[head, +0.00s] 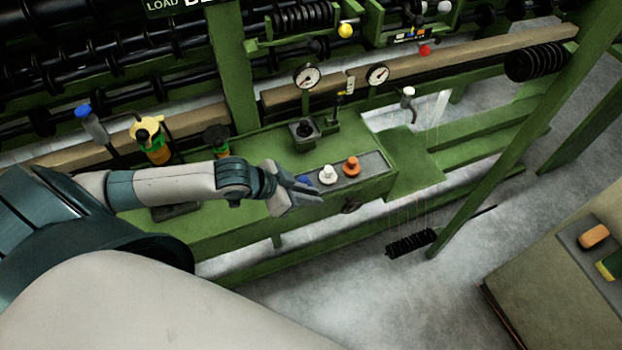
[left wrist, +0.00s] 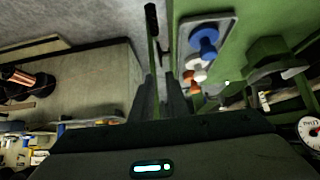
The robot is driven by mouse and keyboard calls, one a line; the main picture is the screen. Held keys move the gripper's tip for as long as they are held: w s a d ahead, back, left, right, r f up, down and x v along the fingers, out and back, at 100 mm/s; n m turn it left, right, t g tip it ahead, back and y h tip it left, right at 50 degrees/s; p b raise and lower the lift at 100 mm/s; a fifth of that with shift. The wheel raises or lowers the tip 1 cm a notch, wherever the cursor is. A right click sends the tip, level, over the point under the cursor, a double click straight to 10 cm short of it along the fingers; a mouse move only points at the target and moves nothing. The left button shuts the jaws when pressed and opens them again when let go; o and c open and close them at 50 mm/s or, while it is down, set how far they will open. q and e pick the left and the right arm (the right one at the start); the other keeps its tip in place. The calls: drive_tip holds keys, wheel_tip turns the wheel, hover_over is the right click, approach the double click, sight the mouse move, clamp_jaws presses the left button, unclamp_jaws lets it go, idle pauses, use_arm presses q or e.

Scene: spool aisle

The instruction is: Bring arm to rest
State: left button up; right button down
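My left arm (head: 165,187) reaches in from the left, above the green machine. My left gripper (head: 308,196) hangs by the near end of the button panel, its fingers a little apart with nothing between them. The fingers also show in the left wrist view (left wrist: 162,98), with a narrow gap. The blue button (head: 304,181) is partly hidden behind the gripper; it shows clearly in the left wrist view (left wrist: 204,40). I cannot tell whether the fingers touch it. My right gripper is not in view.
A white button (head: 328,173) and an orange button (head: 351,165) sit on the panel. A black-knobbed control (head: 304,130), two gauges (head: 307,77) and a yellow-topped lever (head: 150,138) stand behind. A beige cabinet (head: 550,285) stands lower right, with floor between.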

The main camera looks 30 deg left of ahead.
use_arm(q)
drive_tip(key=shift+d, duration=0.1)
drive_tip(key=s+d+f+n+y, duration=0.2)
drive_tip(key=s+d, duration=0.4)
drive_tip(key=s, duration=0.1)
drive_tip(key=s+a+f+n+g+y, duration=0.2)
drive_tip(key=s+a+n+g+y, duration=0.15)
drive_tip(key=s, duration=0.95)
drive_tip(key=s+f+g+b, duration=0.1)
drive_tip(key=s+f+b, duration=0.15)
drive_tip(key=f, duration=3.05)
drive_tip(key=s+a+f, duration=0.2)
drive_tip(key=s+f, duration=0.6)
drive_tip(key=s+a+f+g+b, duration=0.1)
drive_tip(key=s+f, duration=0.7)
drive_tip(key=s, duration=0.1)
drive_tip(key=shift+s+a+f, duration=0.2)
drive_tip(key=shift+s+a, duration=0.05)
drive_tip(key=shift+a, duration=0.1)
